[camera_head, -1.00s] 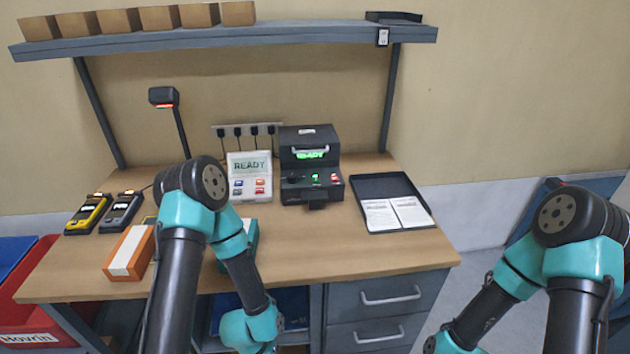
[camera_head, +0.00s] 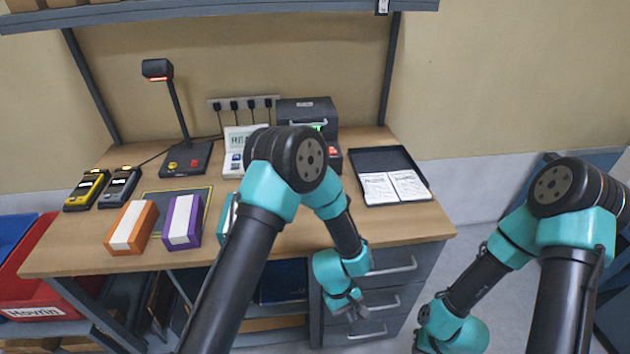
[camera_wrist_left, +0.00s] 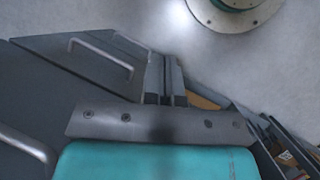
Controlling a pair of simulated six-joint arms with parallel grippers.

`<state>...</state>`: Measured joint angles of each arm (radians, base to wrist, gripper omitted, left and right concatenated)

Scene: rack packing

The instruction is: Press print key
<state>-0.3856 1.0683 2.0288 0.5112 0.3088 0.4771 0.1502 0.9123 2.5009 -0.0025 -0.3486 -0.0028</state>
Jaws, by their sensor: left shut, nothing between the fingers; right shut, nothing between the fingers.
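The black label printer (camera_head: 298,112) stands at the back of the bench, and its front is mostly hidden behind my left arm. A bit of green display shows on it, and a red key (camera_head: 334,151) shows at its right front. The white keypad terminal (camera_head: 231,163) beside it is partly covered too. My left gripper (camera_head: 351,311) hangs in front of the drawers, below the bench top, and is shut and empty. Its closed fingers (camera_wrist_left: 165,80) show in the left wrist view against the drawers and floor. My right gripper is out of the head view.
An orange box (camera_head: 131,228) and a purple box (camera_head: 183,222) lie on the bench. Two handheld devices (camera_head: 104,188), a scanner stand (camera_head: 187,158) and a black tray with papers (camera_head: 390,176) are also there. Drawer handles (camera_head: 380,304) stick out near my left gripper.

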